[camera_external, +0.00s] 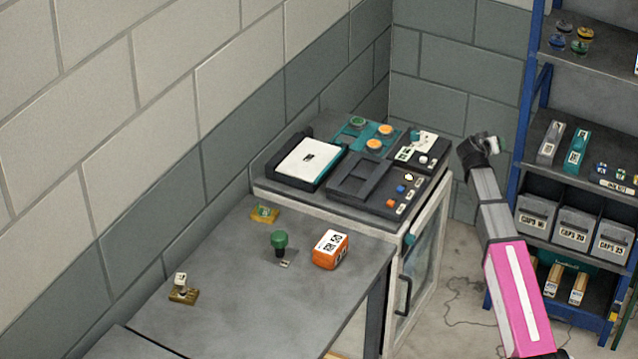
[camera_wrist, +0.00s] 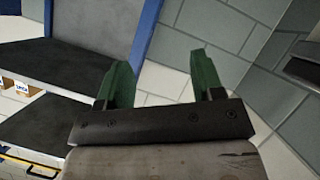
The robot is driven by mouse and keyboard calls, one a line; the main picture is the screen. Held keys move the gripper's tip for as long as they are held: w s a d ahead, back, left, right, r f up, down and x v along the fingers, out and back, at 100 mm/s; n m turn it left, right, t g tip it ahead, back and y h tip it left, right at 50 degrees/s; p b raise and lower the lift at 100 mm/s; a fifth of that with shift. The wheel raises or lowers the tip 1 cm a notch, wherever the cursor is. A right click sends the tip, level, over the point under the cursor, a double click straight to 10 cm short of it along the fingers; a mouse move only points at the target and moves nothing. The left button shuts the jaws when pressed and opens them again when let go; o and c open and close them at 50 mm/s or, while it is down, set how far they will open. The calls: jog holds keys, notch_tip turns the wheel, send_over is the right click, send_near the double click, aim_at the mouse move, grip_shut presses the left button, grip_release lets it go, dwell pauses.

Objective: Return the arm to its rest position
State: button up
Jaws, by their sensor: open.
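My arm rises at the right of the external view, with a pink link and grey links. My gripper (camera_external: 494,146) is at its top end, between the machine cabinet and the blue shelf rack, clear of both. In the wrist view my gripper (camera_wrist: 160,82) shows two green fingers spread apart with nothing between them. Beyond the fingers are the blue rack post and the block wall.
The blue rack (camera_external: 519,130) with grey bins (camera_external: 572,228) stands close on the right. The cabinet (camera_external: 424,240) with a control panel is on the left. A grey table (camera_external: 215,270) carries an orange box (camera_external: 330,250) and a green-knobbed piece (camera_external: 279,241). A cable (camera_external: 452,309) lies on the floor.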

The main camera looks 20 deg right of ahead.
jog(key=s+d+f+m+g+h, duration=0.1)
jog(key=s+d+f+m+g, duration=0.1)
jog(key=s+d+f, duration=0.8)
jog(key=s+f, duration=0.2)
jog(key=s, duration=0.1)
jog(key=s+a+f+n+g+y, duration=0.1)
jog(key=s+a+f+n+y, duration=0.1)
jog(key=s+a+f, duration=0.3)
jog(key=s+a+f+n+g+y, duration=0.2)
jog(key=s+a+f+y, duration=0.3)
jog(key=a+f, duration=0.7)
jog(key=s+a+f+n+g+y, duration=0.2)
jog(key=s+a+f+y, duration=0.2)
jog(key=a, duration=1.5)
jog(key=s+f, duration=0.3)
jog(key=f, duration=0.1)
jog(key=shift+a+f, duration=0.3)
